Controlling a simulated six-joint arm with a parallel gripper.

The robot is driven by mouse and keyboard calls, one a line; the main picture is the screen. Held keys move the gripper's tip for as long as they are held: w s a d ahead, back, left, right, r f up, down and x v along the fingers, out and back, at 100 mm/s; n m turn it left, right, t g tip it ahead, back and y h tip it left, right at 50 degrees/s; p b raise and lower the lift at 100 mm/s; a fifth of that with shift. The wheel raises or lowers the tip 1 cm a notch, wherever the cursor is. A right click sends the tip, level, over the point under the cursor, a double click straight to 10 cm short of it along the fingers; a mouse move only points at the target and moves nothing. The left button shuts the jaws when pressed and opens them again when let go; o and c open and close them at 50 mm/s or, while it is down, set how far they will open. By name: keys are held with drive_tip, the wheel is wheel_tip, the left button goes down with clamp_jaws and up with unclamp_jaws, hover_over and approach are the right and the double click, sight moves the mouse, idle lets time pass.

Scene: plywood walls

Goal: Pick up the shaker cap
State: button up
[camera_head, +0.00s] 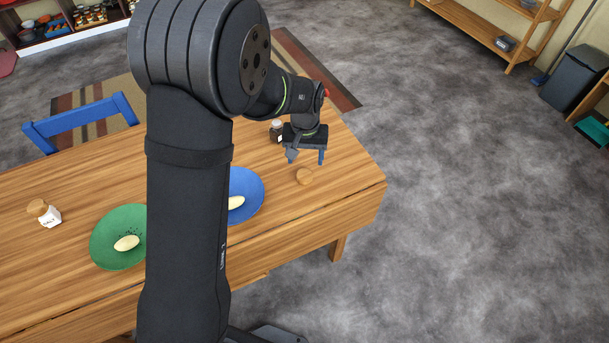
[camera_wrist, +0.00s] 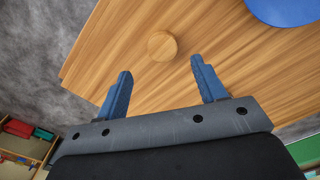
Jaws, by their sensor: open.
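The shaker cap (camera_head: 304,176) is a small round wooden disc lying loose on the table near its right end. In the wrist view the cap (camera_wrist: 162,46) lies just beyond the fingertips, roughly between their lines. My gripper (camera_head: 306,158) hangs above the table close to the cap, with its blue fingers apart and nothing between them. The open fingers also show in the wrist view (camera_wrist: 160,66). A dark pepper shaker (camera_head: 276,130) stands behind and left of my gripper, partly hidden by it.
The wooden table (camera_head: 350,190) ends just right of the cap. A blue plate (camera_head: 247,184) and a green plate (camera_head: 113,226) each hold a pale egg-like piece. A blue chair (camera_head: 85,117) stands behind the table. My arm hides part of the table's middle.

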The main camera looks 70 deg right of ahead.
sight(304, 175)
wheel_tip(304, 175, down, 8)
drive_tip(key=shift+w+d+f, duration=0.15)
idle(0.4)
drive_tip(key=shift+c, duration=0.4)
drive_tip(key=c, duration=0.9)
